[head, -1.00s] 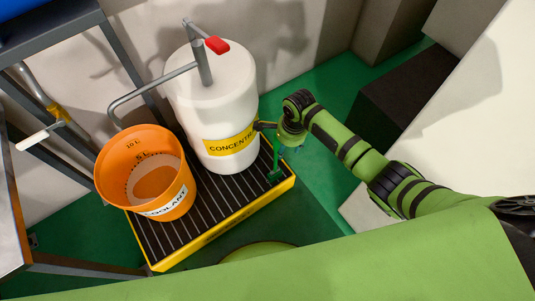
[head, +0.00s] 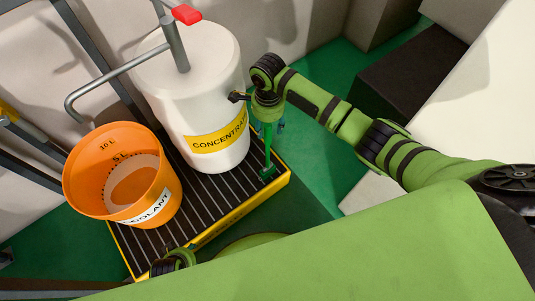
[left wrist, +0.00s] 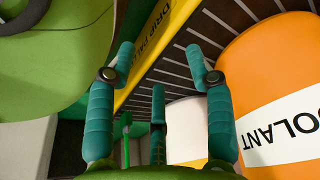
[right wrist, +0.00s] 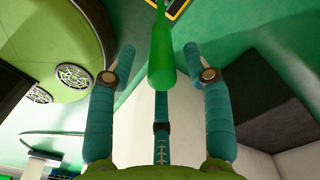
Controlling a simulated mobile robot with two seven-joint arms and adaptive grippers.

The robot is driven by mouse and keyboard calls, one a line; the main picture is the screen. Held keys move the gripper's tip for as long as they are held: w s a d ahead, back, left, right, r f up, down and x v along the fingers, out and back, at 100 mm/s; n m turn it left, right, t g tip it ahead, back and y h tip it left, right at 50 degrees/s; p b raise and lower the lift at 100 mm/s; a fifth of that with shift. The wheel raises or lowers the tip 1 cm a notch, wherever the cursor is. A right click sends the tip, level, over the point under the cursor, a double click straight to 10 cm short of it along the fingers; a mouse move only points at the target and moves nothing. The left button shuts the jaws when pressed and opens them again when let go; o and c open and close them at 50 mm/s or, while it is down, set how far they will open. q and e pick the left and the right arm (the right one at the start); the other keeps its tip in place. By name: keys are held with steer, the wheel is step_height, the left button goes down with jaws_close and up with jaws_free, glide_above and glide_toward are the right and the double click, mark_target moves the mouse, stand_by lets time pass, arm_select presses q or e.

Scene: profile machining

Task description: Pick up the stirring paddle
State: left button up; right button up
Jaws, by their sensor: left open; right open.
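The green stirring paddle (head: 268,150) hangs or stands upright by the right side of the white concentrate drum (head: 205,95), its foot low near the yellow-edged drip tray. My right gripper (head: 268,112) is open above it. In the right wrist view the paddle's green shaft end (right wrist: 161,65) lies between the spread fingers of my right gripper (right wrist: 160,80), which are not closed on it. My left gripper (head: 172,264) is partly in view at the tray's front edge. In the left wrist view my left gripper (left wrist: 160,60) is open and empty; a green piece, likely the paddle, shows beyond it.
The orange coolant bucket (head: 112,205) stands on the slatted drip tray (head: 222,217), left of the drum. A bent grey pipe with a red handle (head: 186,14) rises from the drum. A dark box (head: 405,95) is at the right. Green floor lies between the tray and the box.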

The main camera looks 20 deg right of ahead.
mark_target(268, 133)
step_height(268, 133, down, 4)
steer(key=shift+w+r+b, duration=0.1)
steer(key=shift+b, duration=0.65)
steer(key=shift+f, duration=0.4)
arm_select(q)
step_height(268, 133, up, 2)
steer(key=shift+d+r+g, duration=0.1)
steer(key=shift+d+g, duration=0.05)
steer(key=shift+g, duration=0.15)
arm_select(e)
steer(key=shift+c, duration=0.4)
jaws_close()
